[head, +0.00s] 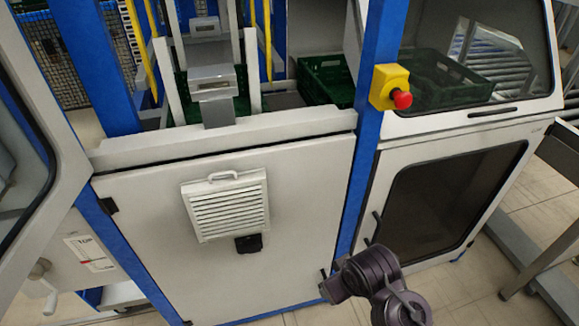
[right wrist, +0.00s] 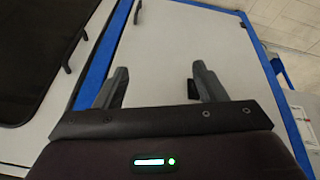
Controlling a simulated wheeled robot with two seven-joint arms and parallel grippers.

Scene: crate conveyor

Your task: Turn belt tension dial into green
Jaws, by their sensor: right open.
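I cannot make out a belt tension dial with a green zone in either view. A small black fitting (head: 248,243) sits below the vent on the white front panel; its details are too small to read. My right gripper (right wrist: 160,75) is open and empty in the right wrist view, its two fingers apart in front of a white panel (right wrist: 180,40). In the head view my dark right arm shows at the bottom, right of the middle, in front of the machine's lower part. My left gripper is not in view.
A louvred vent (head: 226,205) with a handle is on the front panel (head: 150,250). A red emergency button (head: 401,99) on a yellow box juts from the blue post (head: 372,130). Green crates (head: 325,80) stand behind. A glass door (head: 18,150) stands at the left.

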